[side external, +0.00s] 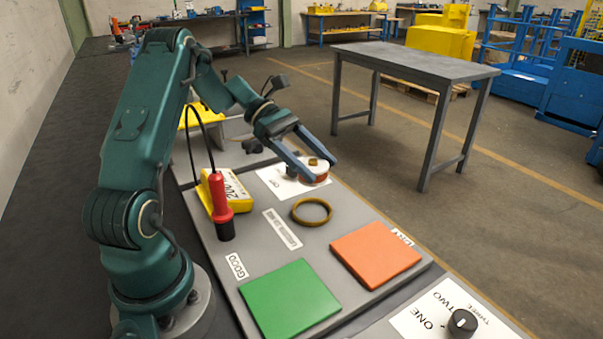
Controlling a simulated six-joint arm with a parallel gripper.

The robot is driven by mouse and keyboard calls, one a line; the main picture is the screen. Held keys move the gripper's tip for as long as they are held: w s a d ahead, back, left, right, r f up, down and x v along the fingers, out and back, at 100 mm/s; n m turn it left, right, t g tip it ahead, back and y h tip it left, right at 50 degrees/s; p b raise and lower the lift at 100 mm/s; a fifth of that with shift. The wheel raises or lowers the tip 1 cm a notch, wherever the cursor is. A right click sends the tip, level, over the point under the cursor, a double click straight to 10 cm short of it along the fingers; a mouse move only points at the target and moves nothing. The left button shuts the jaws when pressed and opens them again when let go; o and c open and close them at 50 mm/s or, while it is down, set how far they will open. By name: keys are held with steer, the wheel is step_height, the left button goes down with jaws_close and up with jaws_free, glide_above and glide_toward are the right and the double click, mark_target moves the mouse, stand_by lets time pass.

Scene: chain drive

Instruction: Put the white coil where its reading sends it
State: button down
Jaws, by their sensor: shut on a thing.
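My gripper (319,170) is shut on the white coil (312,165), a small white-topped round piece with a reddish side and a brown centre. The coil is between the blue fingers, over or on a white labelled card (283,184); I cannot tell if it touches the card. A yellow meter (237,193) stands left of it, its display too small to read surely. A red probe (217,190) stands upright beside the meter. The green pad (289,300) labelled GOOD is at the front left, and the orange pad (376,254) with a small label is at the right. Both pads are empty.
A brown ring (311,211) lies on the grey board between the coil and the pads. A black knob (462,322) sits on a card marked ONE, TWO, THREE at the front right. A yellow box (190,118) is behind the arm. A bare grey table (415,62) stands beyond.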

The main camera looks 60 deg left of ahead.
mark_target(312, 214)
step_height(312, 214, down, 8)
steer(key=shift+f, duration=0.15)
stand_by(0.3)
steer(key=shift+f, duration=0.25)
jaws_free()
